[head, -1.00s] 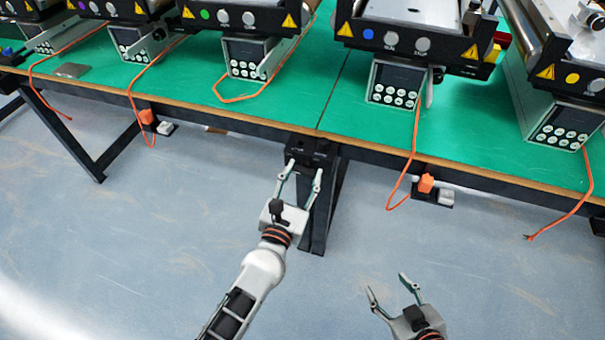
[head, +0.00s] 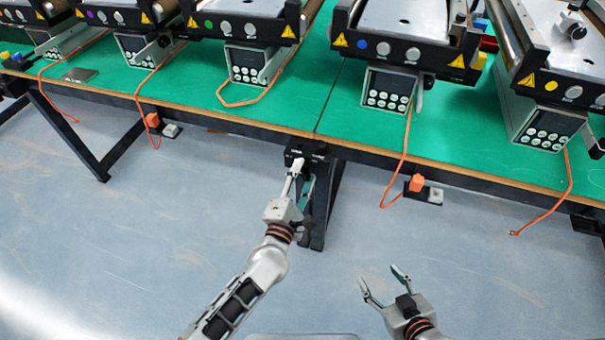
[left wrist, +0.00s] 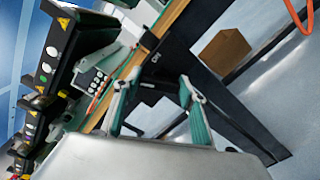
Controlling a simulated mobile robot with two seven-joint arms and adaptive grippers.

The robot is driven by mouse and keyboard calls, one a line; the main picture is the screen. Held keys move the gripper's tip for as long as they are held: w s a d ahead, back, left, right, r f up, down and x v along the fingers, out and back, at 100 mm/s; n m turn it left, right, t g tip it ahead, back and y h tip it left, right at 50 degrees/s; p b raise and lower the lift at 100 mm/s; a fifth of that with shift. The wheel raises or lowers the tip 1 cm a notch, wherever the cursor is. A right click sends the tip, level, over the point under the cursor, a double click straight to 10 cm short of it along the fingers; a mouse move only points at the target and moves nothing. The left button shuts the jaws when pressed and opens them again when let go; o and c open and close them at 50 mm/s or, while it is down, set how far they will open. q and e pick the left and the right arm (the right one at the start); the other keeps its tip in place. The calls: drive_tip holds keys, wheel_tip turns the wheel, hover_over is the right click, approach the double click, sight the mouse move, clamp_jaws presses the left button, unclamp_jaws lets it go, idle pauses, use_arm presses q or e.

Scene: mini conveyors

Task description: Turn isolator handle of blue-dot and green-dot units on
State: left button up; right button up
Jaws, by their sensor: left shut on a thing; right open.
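The green-dot unit (head: 240,28) and the blue-dot unit (head: 400,45) stand on the green tabletops, each with a grey control panel below its dot. A black box (head: 305,149) with small white markings is fixed at the front table edge between them. My left gripper (head: 299,172) is at this box, its fingers shut on a small handle there; the handle is mostly hidden. In the left wrist view, the fingers (left wrist: 155,95) flank a dark part, and the green-dot unit (left wrist: 52,55) is at upper left. My right gripper (head: 383,286) is open and empty over the floor.
A black table leg (head: 325,205) stands below the box. Purple-dot (head: 125,20) and yellow-dot (head: 560,90) units flank the pair. The floor in front is clear.

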use_arm(q)
drive_tip(key=m+p, duration=0.1)
drive_tip(key=m, duration=0.2)
drive_tip(key=shift+f+m+p, duration=0.1)
drive_tip(key=shift+m+p, duration=0.4)
drive_tip(key=shift+m, duration=0.8)
drive_tip(key=o, duration=1.1)
drive_tip(key=shift+s, duration=0.1)
drive_tip(key=v, duration=1.2)
